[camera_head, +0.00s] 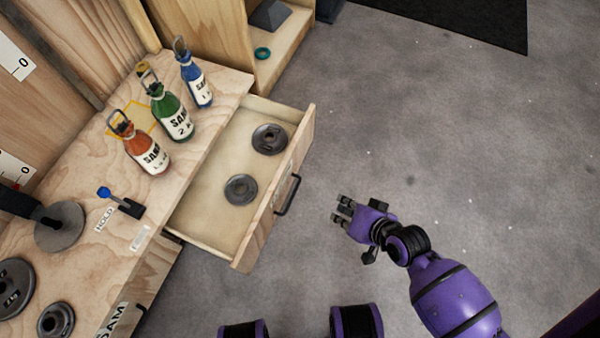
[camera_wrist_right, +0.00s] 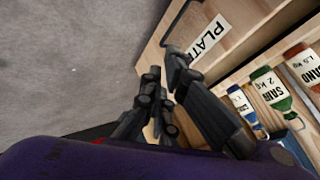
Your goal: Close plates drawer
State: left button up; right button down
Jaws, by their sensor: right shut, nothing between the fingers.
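The plates drawer (camera_head: 213,220) is a light wooden drawer pulled out of the bench, with a dark handle (camera_head: 288,195) on its front. Two dark weight plates lie in it, one (camera_head: 269,139) near the back and one (camera_head: 240,189) nearer the middle. My right gripper (camera_head: 343,209) is shut and empty, over the floor to the right of the handle and apart from it. In the right wrist view, the gripper fingers show in front of the drawer front with its label (camera_wrist_right: 208,38), partly covered. My left gripper is not in view.
On the bench top (camera_head: 205,128) stand an orange bottle (camera_head: 148,152), a green bottle (camera_head: 173,118) and a blue bottle (camera_head: 197,86). A blue-tipped lever (camera_head: 119,202) and several dark weight plates (camera_head: 60,226) sit further left. The grey floor (camera_head: 430,130) right of the drawer is clear.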

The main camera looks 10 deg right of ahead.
jog(key=w+r+m+g+y, duration=0.2)
jog(key=w+m, duration=0.9)
jog(key=m, duration=0.2)
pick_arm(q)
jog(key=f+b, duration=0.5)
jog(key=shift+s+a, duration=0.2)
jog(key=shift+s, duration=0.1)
pick_arm(e)
jog(key=w+a+f+m+g+y, duration=0.1)
jog(key=w+a+f+m, duration=0.2)
jog(key=a+f+m, duration=0.4)
jog(key=shift+w+a+f, duration=0.2)
jog(key=shift+a+f, duration=0.5)
jog(key=shift+a, duration=0.55)
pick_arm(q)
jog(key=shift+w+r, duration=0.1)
pick_arm(e)
jog(key=shift+a, duration=0.1)
